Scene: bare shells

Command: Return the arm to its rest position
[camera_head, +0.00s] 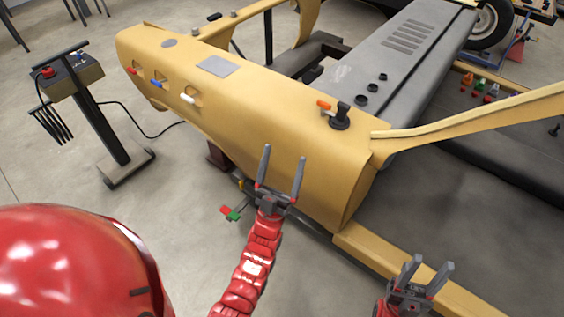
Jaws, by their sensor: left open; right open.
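My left gripper (283,153) is at the middle of the head view, in front of the lower side of a yellow shell panel (240,95). Its two fingers are apart and nothing is between them. Its red segmented arm comes up from the bottom edge. My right gripper (432,261) is at the lower right, over a yellow sill (362,250). Its fingers are apart and empty. Most of the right arm is out of the frame. I cannot tell whether either gripper touches the shell.
The panel carries coloured handles and a black-and-orange knob (340,116). A grey vented panel (400,50) lies behind it. A small red and green part (232,213) is beside the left gripper. A control stand (105,130) is at the left. Open floor (60,165) surrounds it.

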